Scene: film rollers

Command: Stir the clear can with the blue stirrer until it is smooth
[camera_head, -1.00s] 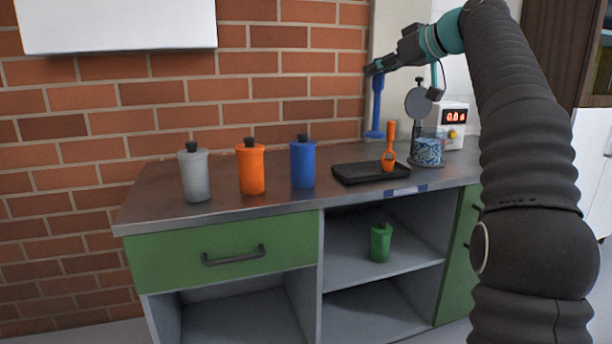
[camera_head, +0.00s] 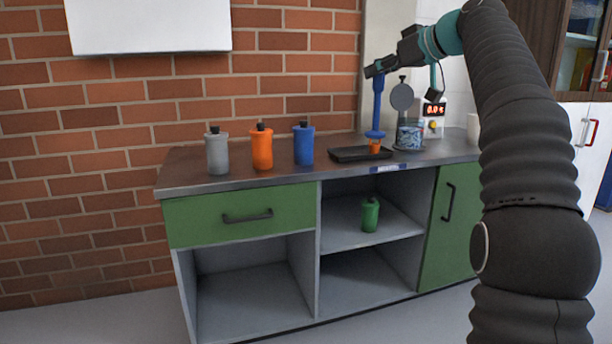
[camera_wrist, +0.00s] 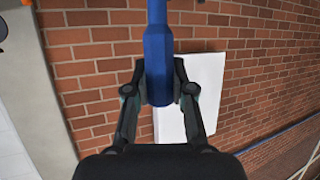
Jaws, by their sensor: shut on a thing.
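My gripper (camera_head: 374,70) is shut on the blue stirrer (camera_head: 377,108) near its upper end. The stirrer hangs upright with its disc-shaped lower end over the black tray, in front of an orange tool from this viewpoint. In the wrist view the gripper (camera_wrist: 160,92) clasps the blue handle (camera_wrist: 157,50). The clear can (camera_head: 409,134) stands on the counter to the right of the stirrer, with blue and white contents. The stirrer is apart from the can.
The black tray (camera_head: 345,155) holds the orange tool (camera_head: 375,146), mostly hidden. Grey (camera_head: 217,153), orange (camera_head: 261,149) and blue (camera_head: 303,146) bottles stand left on the counter. A device with a red display (camera_head: 434,110) stands behind the can. A green bottle (camera_head: 370,215) sits on the shelf below.

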